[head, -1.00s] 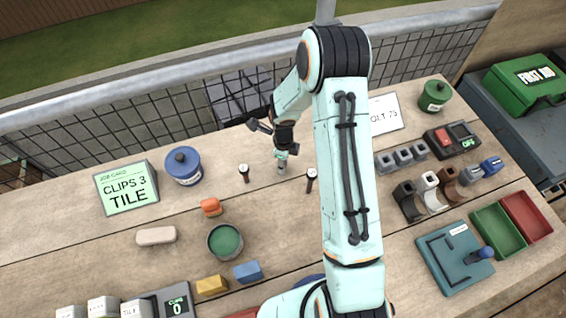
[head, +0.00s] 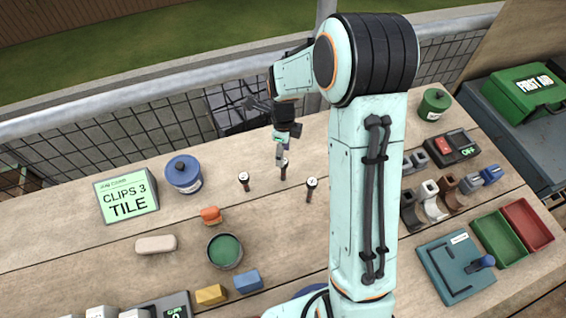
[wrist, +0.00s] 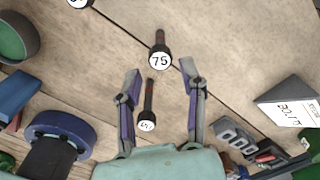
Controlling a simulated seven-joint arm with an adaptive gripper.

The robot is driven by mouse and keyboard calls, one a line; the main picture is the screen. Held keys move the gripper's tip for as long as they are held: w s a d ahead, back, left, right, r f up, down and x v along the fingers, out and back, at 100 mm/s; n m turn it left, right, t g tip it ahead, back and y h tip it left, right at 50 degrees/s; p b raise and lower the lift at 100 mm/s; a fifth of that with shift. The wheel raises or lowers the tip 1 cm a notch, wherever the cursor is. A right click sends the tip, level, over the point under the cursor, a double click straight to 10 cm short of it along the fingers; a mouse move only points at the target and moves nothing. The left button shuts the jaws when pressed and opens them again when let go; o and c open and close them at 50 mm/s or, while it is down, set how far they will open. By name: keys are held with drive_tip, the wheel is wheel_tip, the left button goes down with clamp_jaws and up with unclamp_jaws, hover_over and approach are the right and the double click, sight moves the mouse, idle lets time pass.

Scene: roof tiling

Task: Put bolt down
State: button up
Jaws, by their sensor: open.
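Three dark bolts with white numbered heads stand upright on the wooden bench. The middle bolt (head: 283,172) is marked 75 and is directly below my gripper (head: 281,155). In the wrist view the 75 bolt (wrist: 160,58) shows between the open fingertips of my gripper (wrist: 160,68), with no finger seen touching it. The right bolt (head: 311,190) also shows in the wrist view (wrist: 148,112), between the fingers in the picture but apart from them. The left bolt (head: 244,181) is cut off at the wrist view's top edge (wrist: 78,3). My gripper is empty.
Clips (head: 430,200) and trays (head: 500,235) lie right. A mesh fence (head: 150,120) edges the bench's back.

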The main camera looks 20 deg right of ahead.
wheel_tip(320, 180, up, 2)
drive_tip(key=shift+r, duration=0.1)
drive_tip(key=s+a+r+n, duration=0.2)
drive_tip(key=s+r+n, duration=0.4)
drive_tip(key=s+n, duration=0.5)
drive_tip(key=s+a+r+n, duration=0.3)
drive_tip(key=s+r+n, duration=0.3)
drive_tip(key=s+n, duration=0.6)
drive_tip(key=n, duration=0.3)
drive_tip(key=shift+s+a+y, duration=0.25)
drive_tip(key=shift+y, duration=0.15)
